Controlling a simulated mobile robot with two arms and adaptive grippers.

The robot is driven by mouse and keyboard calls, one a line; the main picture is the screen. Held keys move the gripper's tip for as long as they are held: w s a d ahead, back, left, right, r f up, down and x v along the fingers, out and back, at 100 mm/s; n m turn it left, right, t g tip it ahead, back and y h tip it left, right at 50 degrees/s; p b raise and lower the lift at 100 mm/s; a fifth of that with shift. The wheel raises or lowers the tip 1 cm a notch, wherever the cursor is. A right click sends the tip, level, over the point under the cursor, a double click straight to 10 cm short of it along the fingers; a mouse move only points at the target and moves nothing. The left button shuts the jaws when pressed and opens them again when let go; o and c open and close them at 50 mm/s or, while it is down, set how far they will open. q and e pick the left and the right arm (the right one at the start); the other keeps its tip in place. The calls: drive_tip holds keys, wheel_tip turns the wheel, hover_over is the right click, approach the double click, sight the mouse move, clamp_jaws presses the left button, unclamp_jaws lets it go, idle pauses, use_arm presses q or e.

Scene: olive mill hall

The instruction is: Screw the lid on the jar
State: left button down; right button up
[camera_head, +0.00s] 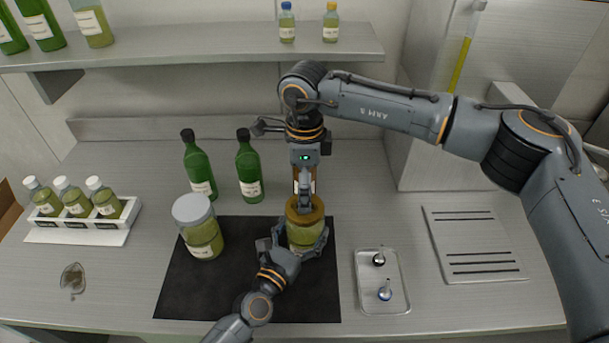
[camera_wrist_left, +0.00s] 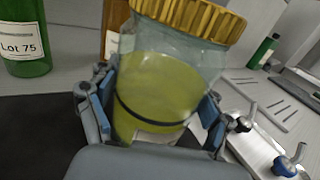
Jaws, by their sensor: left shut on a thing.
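A glass jar (camera_head: 303,236) with yellow-green contents stands on the dark mat (camera_head: 185,292). A gold ribbed lid (camera_head: 306,207) sits on the jar's mouth; whether it is threaded on cannot be told. In the left wrist view the jar (camera_wrist_left: 158,80) fills the middle, with the lid (camera_wrist_left: 190,14) cut by the top edge. My left gripper (camera_head: 296,246) is shut around the jar's body, one finger on each side, also in the left wrist view (camera_wrist_left: 155,112). My right gripper (camera_head: 305,198) points down at the lid from above; its fingers are too small and overlapped to judge.
Another jar (camera_head: 197,226) with a pale lid stands left on the mat. Two green bottles (camera_head: 199,166) (camera_head: 248,167) and a brown bottle (camera_head: 297,181) stand behind. A metal tray (camera_head: 365,300) with small stoppers lies right. A bottle rack (camera_head: 75,222) is far left.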

drive_tip(key=shift+f, duration=2.7)
drive_tip(key=shift+c, duration=0.4)
use_arm(q)
drive_tip(key=shift+s, duration=0.1)
use_arm(e)
drive_tip(key=shift+d, duration=0.1)
drive_tip(key=c, duration=1.2)
drive_tip(key=o, duration=1.3)
drive_tip(key=shift+f, duration=0.1)
wheel_tip(320, 180, up, 12)
